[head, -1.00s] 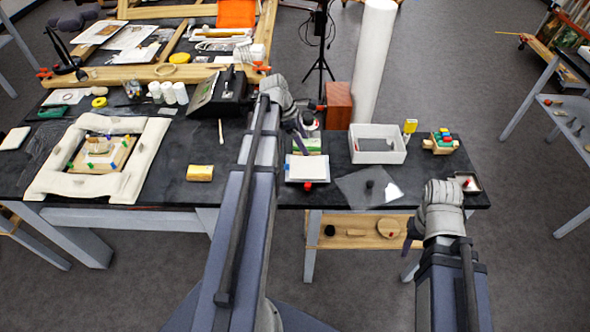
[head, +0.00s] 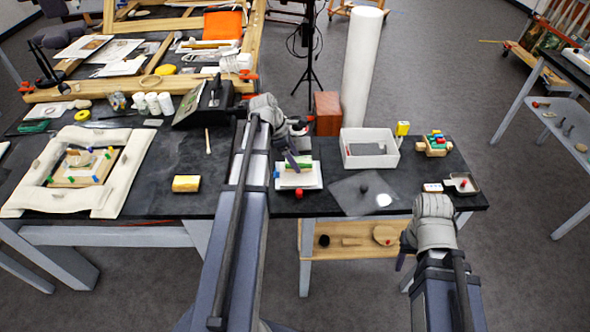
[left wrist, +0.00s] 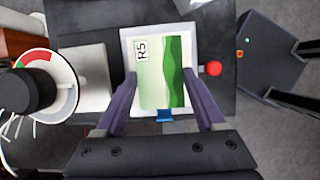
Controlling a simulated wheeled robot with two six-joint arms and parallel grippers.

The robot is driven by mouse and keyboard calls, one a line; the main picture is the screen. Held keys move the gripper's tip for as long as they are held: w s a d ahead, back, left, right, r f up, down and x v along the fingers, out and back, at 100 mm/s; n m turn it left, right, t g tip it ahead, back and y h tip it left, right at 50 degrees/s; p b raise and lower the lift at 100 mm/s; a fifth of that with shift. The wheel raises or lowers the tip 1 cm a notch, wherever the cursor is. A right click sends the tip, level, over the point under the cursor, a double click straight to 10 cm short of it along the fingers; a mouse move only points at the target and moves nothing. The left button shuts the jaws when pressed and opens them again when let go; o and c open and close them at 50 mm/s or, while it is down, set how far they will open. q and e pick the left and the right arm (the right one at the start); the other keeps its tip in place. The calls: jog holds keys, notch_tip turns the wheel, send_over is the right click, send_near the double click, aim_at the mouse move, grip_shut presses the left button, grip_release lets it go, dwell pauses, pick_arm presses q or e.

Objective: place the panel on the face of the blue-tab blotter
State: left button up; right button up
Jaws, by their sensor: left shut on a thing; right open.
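The blotter (head: 311,182) is a white square pad near the table's front edge, with a red knob (head: 299,194) in front. Its blue tab (left wrist: 164,115) shows near my fingers in the left wrist view. The panel (left wrist: 160,72) is a small green landscape marked "R5". My left gripper (head: 294,162) is shut on the panel, with a finger at each side. The panel (head: 297,181) lies over the blotter's face, which shows around it; whether they touch I cannot tell. My right gripper (head: 405,250) is open at the table's front edge, its fingers mostly hidden by the wrist.
A white bin (head: 369,149) stands to the right, with a dark sheet (head: 350,197) before it. A small tray (head: 463,183) is at the right edge. A yellow sponge (head: 186,184) and a cushioned frame (head: 30,198) lie left. A red-brown block (head: 327,113) stands behind.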

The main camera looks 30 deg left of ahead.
pick_arm(q)
jog(key=shift+f+b, duration=1.65)
jog(key=shift+f, duration=0.15)
jog(key=shift+f, duration=0.2)
jog(key=o, duration=1.3)
jog(key=shift+o, duration=0.2)
jog(key=shift+r, duration=0.15)
jog(key=shift+p+v, duration=0.7)
jog(key=shift+v, duration=0.05)
jog(key=p+v, duration=0.9)
jog(key=v, duration=0.1)
jog(key=shift+r+p, duration=0.3)
jog(key=shift+p, duration=0.05)
jog(key=shift+s+a, duration=0.1)
